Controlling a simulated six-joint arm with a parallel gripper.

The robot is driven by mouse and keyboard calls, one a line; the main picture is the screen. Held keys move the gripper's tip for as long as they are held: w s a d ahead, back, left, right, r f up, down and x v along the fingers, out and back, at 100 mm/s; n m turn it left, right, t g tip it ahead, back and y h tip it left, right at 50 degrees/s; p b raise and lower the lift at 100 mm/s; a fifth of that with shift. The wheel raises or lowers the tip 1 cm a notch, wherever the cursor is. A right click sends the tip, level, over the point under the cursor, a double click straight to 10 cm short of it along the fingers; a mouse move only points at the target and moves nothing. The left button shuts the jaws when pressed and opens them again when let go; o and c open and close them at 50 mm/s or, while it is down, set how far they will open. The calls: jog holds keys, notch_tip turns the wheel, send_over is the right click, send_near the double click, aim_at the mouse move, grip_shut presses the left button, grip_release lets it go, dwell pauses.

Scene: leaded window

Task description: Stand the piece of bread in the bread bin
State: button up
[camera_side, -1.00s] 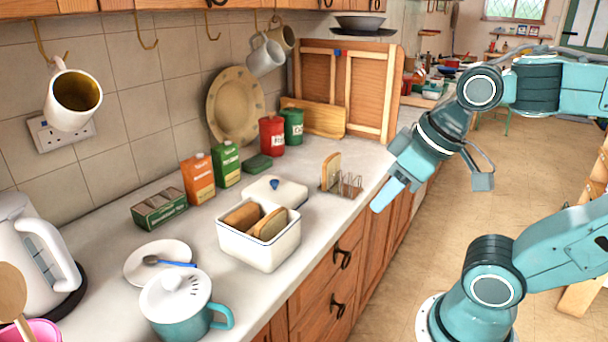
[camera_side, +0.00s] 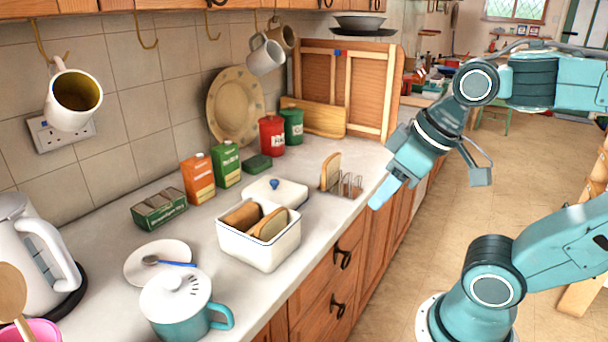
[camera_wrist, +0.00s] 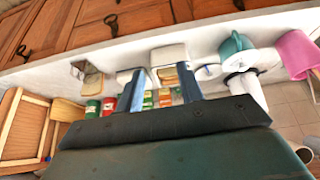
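A piece of bread (camera_side: 330,171) stands upright in a small wire toast rack (camera_side: 352,186) on the counter. It also shows at the left in the wrist view (camera_wrist: 92,79). The white bread bin (camera_side: 262,252) is open, with slices of bread (camera_side: 268,224) standing inside. The bin shows between my fingers in the wrist view (camera_wrist: 168,55). My gripper (camera_side: 383,192) hangs in the air right of the rack, past the counter's front edge, apart from the bread. In the wrist view its two fingers (camera_wrist: 161,86) are spread, with nothing held between them.
The bin's white lid (camera_side: 284,194) with a blue knob lies behind the bin. Cartons (camera_side: 198,180), red and green tins (camera_side: 271,136), a saucer with a spoon (camera_side: 150,266) and a teal lidded mug (camera_side: 180,310) stand around. Mugs (camera_side: 266,57) hang above.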

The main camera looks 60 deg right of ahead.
jog(key=w+d+r+n+g, duration=0.2)
jog(key=w+d+r+n, duration=0.35)
jog(key=w, duration=0.35)
jog(key=n+g, duration=0.4)
jog(key=n, duration=0.8)
send_over(332, 156)
notch_tip(332, 156, down, 6)
jog(key=shift+d, duration=0.2)
jog(key=shift+f, duration=0.15)
jog(key=shift+f, duration=4.2)
jog(key=shift+a+f, duration=0.1)
jog(key=shift+f, duration=0.05)
jog(key=shift+f, duration=2.45)
